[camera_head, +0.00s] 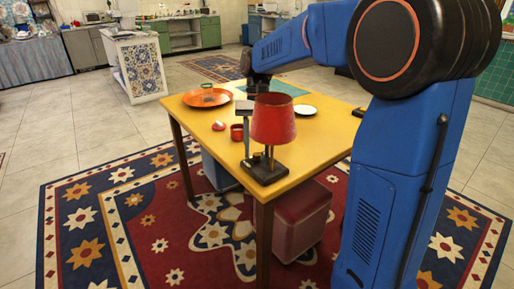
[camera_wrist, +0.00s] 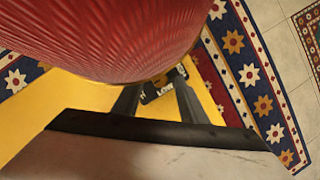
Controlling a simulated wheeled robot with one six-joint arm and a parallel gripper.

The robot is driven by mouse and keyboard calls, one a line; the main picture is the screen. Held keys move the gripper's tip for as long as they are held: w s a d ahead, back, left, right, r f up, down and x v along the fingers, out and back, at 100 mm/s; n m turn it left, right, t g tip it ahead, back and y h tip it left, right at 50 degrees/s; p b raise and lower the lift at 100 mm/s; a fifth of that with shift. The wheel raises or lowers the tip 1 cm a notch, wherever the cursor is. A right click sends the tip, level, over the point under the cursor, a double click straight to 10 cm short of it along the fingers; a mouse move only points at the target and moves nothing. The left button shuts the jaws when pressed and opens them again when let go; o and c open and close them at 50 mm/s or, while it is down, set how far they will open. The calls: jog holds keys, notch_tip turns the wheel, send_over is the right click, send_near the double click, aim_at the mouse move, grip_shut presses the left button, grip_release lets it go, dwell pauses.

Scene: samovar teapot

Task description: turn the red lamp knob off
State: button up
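A table lamp with a red shade (camera_head: 272,118) and a dark rectangular base (camera_head: 266,171) stands on the near corner of the yellow table (camera_head: 315,140). My gripper (camera_head: 246,150) reaches down beside the shade, on its left, toward the base. In the wrist view the red shade (camera_wrist: 110,35) fills the upper left and hides much of the lamp. Below its rim, my two dark fingers (camera_wrist: 157,90) are spread apart, with part of the dark, lettered base (camera_wrist: 163,91) visible between them. I cannot make out the knob clearly, nor whether a finger touches it.
A red cup (camera_head: 237,132), a small red-and-white item (camera_head: 219,126), an orange plate (camera_head: 208,97) and a white plate (camera_head: 305,110) are on the table. A red stool (camera_head: 300,222) stands beneath it.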

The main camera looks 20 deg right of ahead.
jog(key=v, duration=1.7)
jog(key=shift+r, duration=0.2)
